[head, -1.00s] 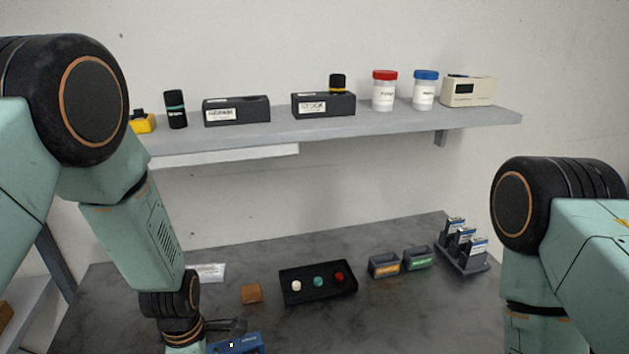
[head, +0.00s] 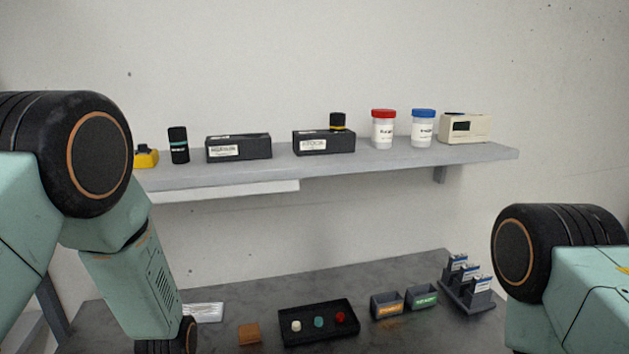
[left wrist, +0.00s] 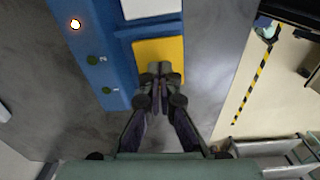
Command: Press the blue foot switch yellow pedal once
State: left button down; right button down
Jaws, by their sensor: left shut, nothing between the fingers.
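The blue foot switch (left wrist: 85,52) fills the upper left of the left wrist view. Its yellow pedal (left wrist: 158,50) is at the top middle. A lit lamp (left wrist: 75,24) and two dark green round marks show on the blue body. My left gripper (left wrist: 160,77) is shut and empty, its fingertips overlapping the near edge of the pedal in the picture. I cannot tell whether they touch it. The foot switch and my left gripper are out of the head view, below its lower edge. My right gripper is not in view.
On the grey table stand a black tray with three knobs (head: 319,338), a brown block (head: 249,333), two small bins (head: 387,305) and a rack (head: 481,302). A shelf (head: 370,165) with boxes and jars runs above. Black-and-yellow tape (left wrist: 250,92) marks the floor.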

pick_arm(q)
jog(key=shift+w, duration=0.1)
dwell(0.4)
jog(key=shift+f, duration=0.1)
jog(key=shift+f, duration=0.25)
jog(key=shift+f+b, duration=0.25)
jog(key=shift+b, duration=0.1)
jog(key=shift+r, duration=0.15)
dwell(0.6)
jog(key=shift+r+p, duration=2.85)
jog(key=shift+r, duration=0.05)
